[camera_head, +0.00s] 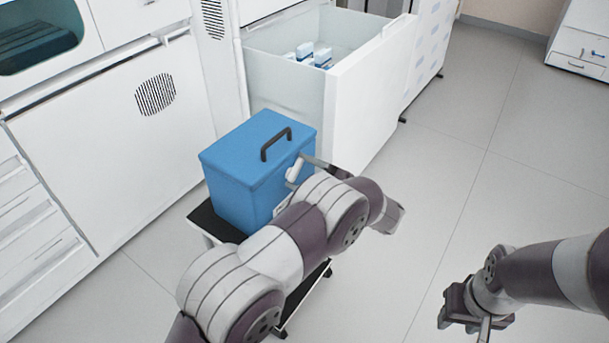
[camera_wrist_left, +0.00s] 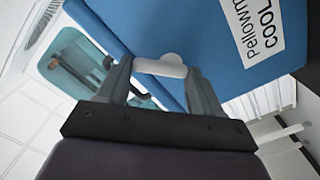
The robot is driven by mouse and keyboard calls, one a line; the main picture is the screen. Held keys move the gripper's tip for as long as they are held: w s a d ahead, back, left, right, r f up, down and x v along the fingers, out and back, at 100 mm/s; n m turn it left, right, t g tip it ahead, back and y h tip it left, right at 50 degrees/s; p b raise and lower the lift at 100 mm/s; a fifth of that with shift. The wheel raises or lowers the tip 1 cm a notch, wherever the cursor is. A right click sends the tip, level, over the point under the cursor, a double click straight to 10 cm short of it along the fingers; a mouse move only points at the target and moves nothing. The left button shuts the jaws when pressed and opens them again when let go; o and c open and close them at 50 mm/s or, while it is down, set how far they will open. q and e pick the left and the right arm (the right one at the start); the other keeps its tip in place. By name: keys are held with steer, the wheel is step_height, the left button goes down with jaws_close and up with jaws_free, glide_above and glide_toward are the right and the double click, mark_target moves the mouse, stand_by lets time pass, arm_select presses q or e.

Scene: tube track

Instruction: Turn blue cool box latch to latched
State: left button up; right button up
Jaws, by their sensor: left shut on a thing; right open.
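The blue cool box (camera_head: 235,165) has a dark lid handle (camera_head: 276,143) and its lid looks closed. My left gripper (camera_head: 301,163) is at this latch, partly hidden by my own arm. In the left wrist view, the latch (camera_wrist_left: 162,66) lies between the two fingers of my left gripper (camera_wrist_left: 160,72), shut on it against the blue side (camera_wrist_left: 215,50). I cannot tell from these views whether it is latched. My right gripper (camera_head: 472,320) is open and empty, low at the right, away from the box.
The box stands on a small black-topped cart (camera_head: 214,222). Behind it an open white drawer (camera_head: 365,95) holds several blue-and-white packs (camera_head: 313,55). White cabinets (camera_head: 115,135) line the left. The floor (camera_head: 470,190) at right is clear.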

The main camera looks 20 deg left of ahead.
arm_select(q)
steer(key=n, duration=0.1)
steer(key=n+b, duration=0.1)
steer(key=n, duration=0.1)
steer(key=n+b, duration=0.1)
steer(key=shift+s+a+f+n, duration=0.1)
steer(key=shift+s+n, duration=0.15)
steer(key=shift+n, duration=0.05)
steer(key=shift+s+a+n+b, duration=0.15)
steer(key=shift+n+b, duration=0.6)
steer(key=shift+n, duration=0.45)
steer(key=shift+s+d+n+b, duration=0.1)
steer(key=shift+n+b, duration=0.6)
steer(key=shift+n, duration=0.5)
steer(key=o, duration=1.1)
steer(key=shift+c, duration=0.2)
steer(key=p+v, duration=0.3)
steer(key=v, duration=0.9)
steer(key=shift+d, duration=0.35)
